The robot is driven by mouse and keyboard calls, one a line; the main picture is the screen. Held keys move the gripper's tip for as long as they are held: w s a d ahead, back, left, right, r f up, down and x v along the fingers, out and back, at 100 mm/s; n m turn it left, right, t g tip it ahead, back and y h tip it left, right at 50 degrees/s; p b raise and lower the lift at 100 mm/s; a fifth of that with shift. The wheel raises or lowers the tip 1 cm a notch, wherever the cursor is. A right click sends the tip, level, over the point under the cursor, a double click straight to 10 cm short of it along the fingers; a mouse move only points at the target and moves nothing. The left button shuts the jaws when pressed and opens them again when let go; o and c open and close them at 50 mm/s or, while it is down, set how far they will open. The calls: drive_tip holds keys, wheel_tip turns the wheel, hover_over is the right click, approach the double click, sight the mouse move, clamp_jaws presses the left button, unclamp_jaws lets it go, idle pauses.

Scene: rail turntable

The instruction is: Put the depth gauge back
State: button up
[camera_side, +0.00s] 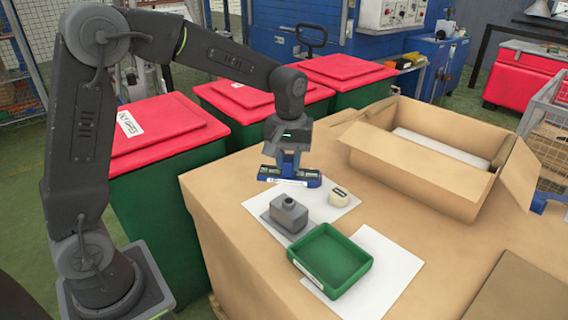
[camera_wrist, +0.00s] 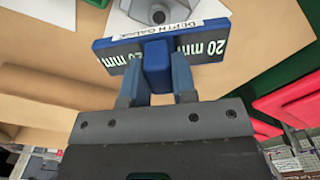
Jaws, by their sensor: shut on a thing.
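The depth gauge (camera_wrist: 215,42) is a blue bar with "20 mm" markings and a "DEPTH GAUGE" label. My gripper (camera_wrist: 158,88) is shut on its blue middle block. In the side view the depth gauge (camera_side: 267,174) hangs below my gripper (camera_side: 287,168), above the table and behind the grey block. Whether it touches anything beneath is hard to tell. The grey block (camera_side: 289,213) with a round opening on top stands on a grey base on a white sheet. The block (camera_wrist: 155,10) also shows at the top of the wrist view.
A green tray (camera_side: 330,258) sits in front of the grey block, partly over a white sheet (camera_side: 388,270). A small cream object (camera_side: 339,197) lies right of the gauge. An open cardboard box (camera_side: 420,178) stands at the back right. Red-lidded bins (camera_side: 165,125) stand beside the table.

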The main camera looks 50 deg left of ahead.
drive_tip(key=s+a+f+n, duration=0.1)
drive_tip(key=s+a+n, duration=0.15)
drive_tip(key=a, duration=0.65)
drive_tip(key=s+a+f+n, duration=0.15)
drive_tip(key=a+n, duration=0.25)
drive_tip(key=a, duration=0.4)
drive_tip(key=s+a+f+n, duration=0.1)
drive_tip(key=s+a+n, duration=0.2)
drive_tip(key=a, duration=0.6)
drive_tip(key=w+d+f, duration=0.2)
drive_tip(key=w, duration=0.1)
drive_tip(key=w+d+f, duration=0.4)
drive_tip(key=w+d, duration=0.1)
drive_tip(key=shift+w+f, duration=0.3)
drive_tip(key=shift+w, duration=0.05)
drive_tip(key=shift+f, duration=1.95)
drive_tip(key=shift+f, duration=0.1)
drive_tip(key=o, duration=0.8)
drive_tip(key=shift+o, duration=0.2)
